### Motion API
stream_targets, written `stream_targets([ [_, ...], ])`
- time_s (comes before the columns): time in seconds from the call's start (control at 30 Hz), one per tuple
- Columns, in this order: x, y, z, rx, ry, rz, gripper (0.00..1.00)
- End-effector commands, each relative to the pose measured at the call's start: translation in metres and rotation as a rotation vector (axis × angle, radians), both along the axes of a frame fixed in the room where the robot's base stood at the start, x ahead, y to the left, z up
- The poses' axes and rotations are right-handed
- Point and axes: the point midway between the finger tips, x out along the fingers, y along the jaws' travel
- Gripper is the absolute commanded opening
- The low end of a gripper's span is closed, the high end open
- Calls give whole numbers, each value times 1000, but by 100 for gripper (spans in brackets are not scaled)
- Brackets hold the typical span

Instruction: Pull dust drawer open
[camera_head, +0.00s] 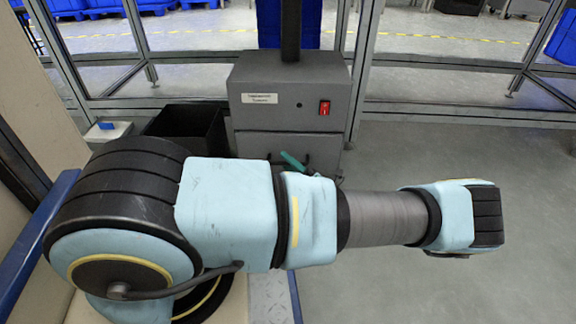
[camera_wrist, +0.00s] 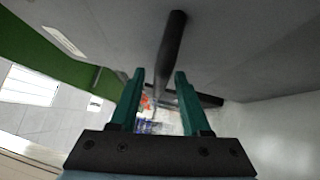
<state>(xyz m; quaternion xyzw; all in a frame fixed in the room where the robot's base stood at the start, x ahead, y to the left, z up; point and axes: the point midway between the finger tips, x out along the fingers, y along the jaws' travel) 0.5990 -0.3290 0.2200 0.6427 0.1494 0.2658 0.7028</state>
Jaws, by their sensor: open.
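The dust drawer (camera_head: 256,143) is the grey front panel low on the grey machine in the head view. It looks shut, and my arm hides its lower part. My gripper (camera_wrist: 160,75) shows two teal fingers spread apart in the wrist view. A dark bar (camera_wrist: 172,42), which looks like the drawer's handle, runs up the picture by the fingertips. I cannot tell whether the bar lies between the fingers or beyond them. In the head view a teal part of my gripper (camera_head: 292,160) shows in front of the drawer front; the rest is hidden behind my arm.
The grey machine housing (camera_head: 285,90) has a red switch (camera_head: 324,107) and a label above the drawer. A black open bin (camera_head: 188,128) stands at its left. Metal frame posts and glass panels stand behind. The grey floor (camera_head: 440,145) at the right is clear.

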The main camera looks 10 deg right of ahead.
Motion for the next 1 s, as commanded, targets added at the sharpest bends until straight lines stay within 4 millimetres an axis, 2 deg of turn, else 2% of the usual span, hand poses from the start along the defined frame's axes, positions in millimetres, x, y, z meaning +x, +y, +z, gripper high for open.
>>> stream_targets([
  [0.27, 1, 1, 0, 0, 0, 0, 45],
  [0.67, 1, 0, 0, -1, 1, 0, 0],
  [1.0, 1, 0, 0, -1, 1, 0, 0],
])
